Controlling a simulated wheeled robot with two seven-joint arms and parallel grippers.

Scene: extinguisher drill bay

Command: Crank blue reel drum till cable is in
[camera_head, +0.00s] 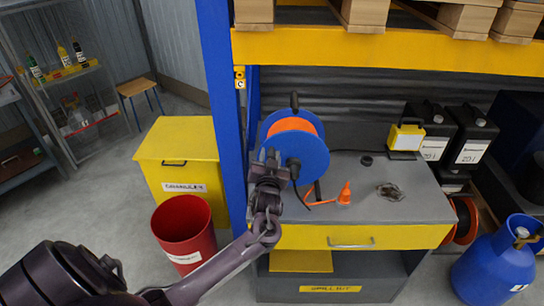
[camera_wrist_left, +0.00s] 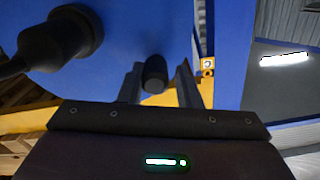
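The blue reel drum (camera_head: 312,155) stands upright on the grey workbench, with orange cable wound behind its blue front disc. The disc fills much of the left wrist view (camera_wrist_left: 125,30). A black plug-like fitting (camera_wrist_left: 62,40) sticks out of the disc, with a dark cable leading from it. My left gripper (camera_head: 268,160) is at the left side of the disc. In the left wrist view its fingers stand apart on either side of a dark crank knob (camera_wrist_left: 155,74); contact with the knob cannot be told. My right gripper is not in view.
On the bench (camera_head: 415,205) are an orange nozzle-like piece (camera_head: 345,194), a dark tangle (camera_head: 390,191) and a yellow lamp (camera_head: 406,135). A blue post (camera_head: 222,90) stands close left of the reel. A red bin (camera_head: 184,232) and yellow box (camera_head: 178,150) stand left.

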